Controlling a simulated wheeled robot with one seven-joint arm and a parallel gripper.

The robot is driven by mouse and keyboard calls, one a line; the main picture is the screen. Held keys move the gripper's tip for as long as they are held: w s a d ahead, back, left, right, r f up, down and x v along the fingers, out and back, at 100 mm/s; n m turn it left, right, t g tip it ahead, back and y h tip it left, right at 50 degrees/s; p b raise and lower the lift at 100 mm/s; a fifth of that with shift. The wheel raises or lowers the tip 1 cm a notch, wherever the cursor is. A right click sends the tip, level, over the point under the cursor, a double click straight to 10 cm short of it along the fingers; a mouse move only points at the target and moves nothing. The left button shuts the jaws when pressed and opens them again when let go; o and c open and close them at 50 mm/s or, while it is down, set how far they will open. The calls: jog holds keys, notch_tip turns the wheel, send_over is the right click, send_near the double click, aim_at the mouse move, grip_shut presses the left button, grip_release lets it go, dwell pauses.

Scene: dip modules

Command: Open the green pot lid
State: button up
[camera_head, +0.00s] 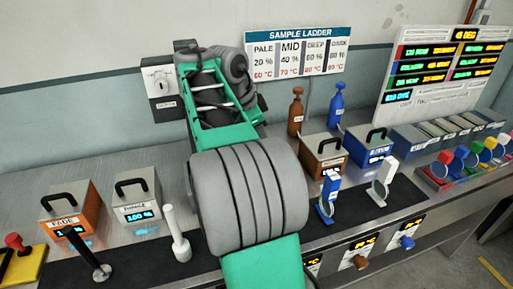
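A row of small coloured pots or lids stands at the far right of the bench. A green round lid (477,148) shows among them, between a blue one and a yellow one. The pieces are small and overlap, so I cannot tell whether the green lid sits shut on its pot. My arm, teal and grey, fills the middle of the view, well to the left of this row. My gripper does not show; it is hidden by the arm or out of frame.
Grey boxes (408,138) line the back right. Brown (325,155) and blue (369,144) lidded boxes, bottles (296,112), and small stands (383,182) on a dark mat (350,216) stand between my arm and the pots. Orange (72,210) and grey (137,205) handled boxes stand left.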

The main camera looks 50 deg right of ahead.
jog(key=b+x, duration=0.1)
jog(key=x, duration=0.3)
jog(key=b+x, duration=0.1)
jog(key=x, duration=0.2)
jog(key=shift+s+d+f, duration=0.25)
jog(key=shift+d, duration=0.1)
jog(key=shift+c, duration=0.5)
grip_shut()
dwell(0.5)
